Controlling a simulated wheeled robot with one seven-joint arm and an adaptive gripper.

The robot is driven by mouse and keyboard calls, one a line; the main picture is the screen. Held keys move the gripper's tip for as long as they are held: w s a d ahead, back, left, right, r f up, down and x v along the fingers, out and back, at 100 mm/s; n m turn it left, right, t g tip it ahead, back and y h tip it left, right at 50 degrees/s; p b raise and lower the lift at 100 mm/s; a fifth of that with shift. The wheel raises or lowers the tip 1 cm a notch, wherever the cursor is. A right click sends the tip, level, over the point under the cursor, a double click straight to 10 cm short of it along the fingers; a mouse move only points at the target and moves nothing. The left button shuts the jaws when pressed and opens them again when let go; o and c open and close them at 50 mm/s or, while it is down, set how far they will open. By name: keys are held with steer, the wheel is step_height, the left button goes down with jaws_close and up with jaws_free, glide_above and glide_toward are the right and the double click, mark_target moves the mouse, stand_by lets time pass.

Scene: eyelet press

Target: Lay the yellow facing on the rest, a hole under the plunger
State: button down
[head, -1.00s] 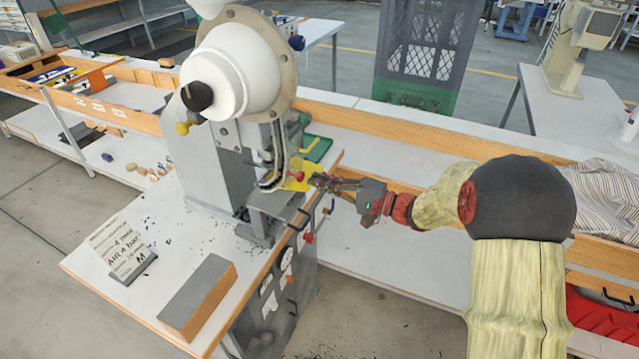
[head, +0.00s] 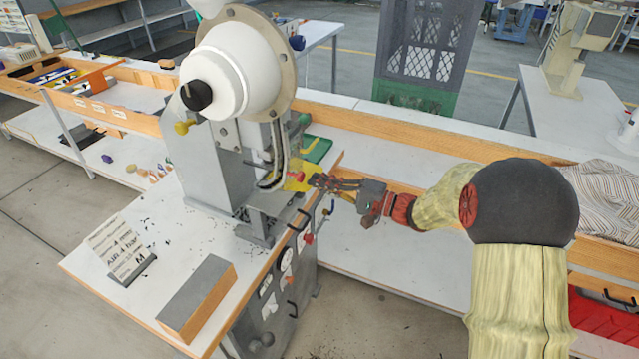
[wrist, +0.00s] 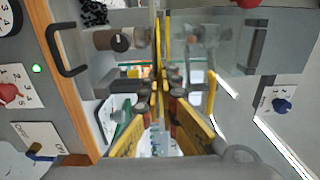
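The yellow facing (head: 297,183) is at the press's front right, beside the working gap below the head. My gripper (head: 322,181) reaches in from the right and is shut on its near edge. In the wrist view the facing (wrist: 158,48) shows edge-on as a thin yellow strip between the closed fingertips (wrist: 160,80). The plunger area (head: 275,150) sits under the white press head, with the grey rest (head: 262,207) below. The facing's holes, and whether it touches the rest, cannot be made out.
The press (head: 215,160) stands on a white-topped bench. A green tray (head: 318,150) lies behind the facing. A sign (head: 122,250) and a grey-topped wooden block (head: 197,297) are at the front left. Control knobs and handles line the bench's right side.

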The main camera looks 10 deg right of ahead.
steer(key=c, duration=2)
jaws_free()
steer(key=shift+o, duration=0.2)
steer(key=b+v, duration=0.1)
steer(key=v, duration=0.6)
